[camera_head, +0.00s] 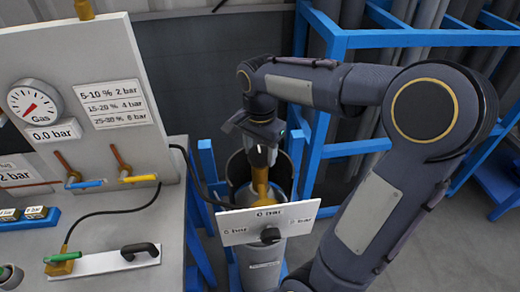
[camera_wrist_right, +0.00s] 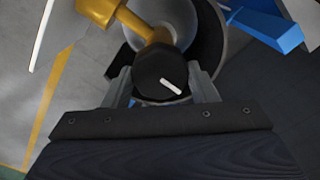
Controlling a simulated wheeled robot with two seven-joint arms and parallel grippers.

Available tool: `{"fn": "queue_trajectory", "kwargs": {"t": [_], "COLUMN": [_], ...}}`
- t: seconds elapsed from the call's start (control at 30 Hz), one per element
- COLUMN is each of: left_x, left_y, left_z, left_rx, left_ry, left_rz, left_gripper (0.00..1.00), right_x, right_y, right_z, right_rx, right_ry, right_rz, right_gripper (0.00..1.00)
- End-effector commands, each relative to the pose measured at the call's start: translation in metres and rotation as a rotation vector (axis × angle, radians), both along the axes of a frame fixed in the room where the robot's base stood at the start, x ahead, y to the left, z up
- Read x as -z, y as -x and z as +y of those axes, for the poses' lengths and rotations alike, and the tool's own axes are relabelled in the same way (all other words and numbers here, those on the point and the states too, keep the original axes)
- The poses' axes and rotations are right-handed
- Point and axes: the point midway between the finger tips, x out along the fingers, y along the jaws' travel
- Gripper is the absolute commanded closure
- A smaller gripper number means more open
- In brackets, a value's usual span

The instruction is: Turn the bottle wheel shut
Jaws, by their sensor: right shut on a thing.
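The bottle wheel (camera_wrist_right: 158,72) is a black knob with a white mark on its face, on a brass valve (camera_wrist_right: 140,24). My right gripper (camera_wrist_right: 162,88) has one finger on each side of the wheel and is shut on it. In the head view my right gripper (camera_head: 262,148) reaches down over the brass valve (camera_head: 261,182) on top of the bottle, and it hides the wheel. The grey bottle (camera_head: 262,277) stands upright behind a white plate (camera_head: 240,226) with bar labels and a black knob (camera_head: 270,235). My left gripper is not in view.
A blue rack (camera_head: 330,40) with grey pipes stands behind my right arm. At left is a gas panel (camera_head: 90,60) whose gauge (camera_head: 35,102) sits above a 0.0 bar label. A black hose (camera_head: 190,165) runs from the panel towards the bottle. A bench with a black handle (camera_head: 140,250) lies below.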

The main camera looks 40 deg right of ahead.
Motion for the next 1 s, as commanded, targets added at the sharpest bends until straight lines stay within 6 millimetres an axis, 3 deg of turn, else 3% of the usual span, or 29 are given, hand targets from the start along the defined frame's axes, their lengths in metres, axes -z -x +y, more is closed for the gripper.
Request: {"fn": "queue_trajectory", "kwargs": {"t": [0.17,0.2,0.37,0.67,1.0], "left_x": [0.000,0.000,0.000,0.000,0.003], "left_y": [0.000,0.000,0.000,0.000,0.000], "left_z": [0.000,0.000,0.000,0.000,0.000], "left_rx": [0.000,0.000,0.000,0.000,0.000], "left_ry": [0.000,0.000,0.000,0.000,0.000], "left_rz": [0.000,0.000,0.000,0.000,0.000], "left_gripper": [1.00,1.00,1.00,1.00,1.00], "right_x": [-0.001,-0.001,-0.001,-0.002,-0.053], "right_y": [-0.001,-0.001,0.000,0.000,-0.001], "right_z": [-0.001,-0.001,0.000,0.000,0.000], "right_rx": [0.005,0.005,0.003,0.002,0.002], "right_ry": [0.000,0.000,-0.001,-0.001,0.000], "right_rz": [-0.003,-0.003,-0.002,-0.002,-0.005], "right_gripper": [0.70,0.45,0.25,0.25,0.25]}}
